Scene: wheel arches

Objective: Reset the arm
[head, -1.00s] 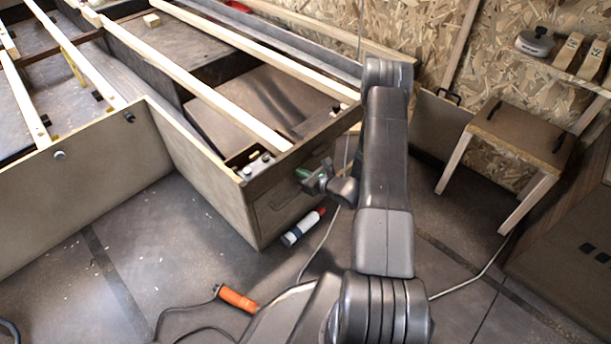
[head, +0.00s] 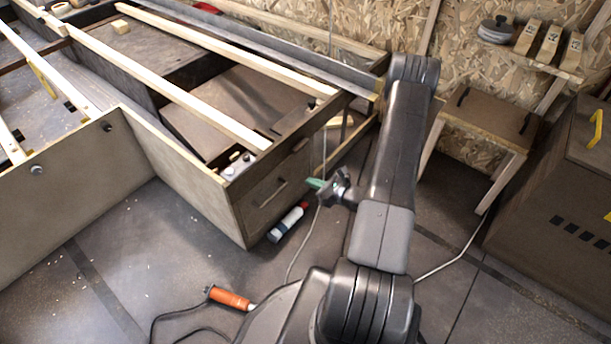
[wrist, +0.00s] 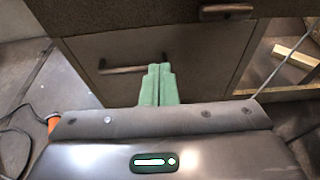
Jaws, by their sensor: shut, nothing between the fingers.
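My gripper (head: 316,184) shows in the head view as a small green-tipped end beside my raised arm, in front of the drawer cabinet (head: 270,190). In the wrist view my gripper's two green fingers (wrist: 158,84) are pressed together with nothing between them. The drawer front with its bar handle (wrist: 135,69) lies beyond the fingertips, and they appear apart from it. A second handle (wrist: 226,12) shows above it.
A white and dark cartridge with a red end (head: 287,222) lies on the floor by the cabinet. An orange corded tool (head: 231,298) lies nearer me. Wooden slats (head: 190,100) span the frame at left. A small wooden bench (head: 490,120) stands at right.

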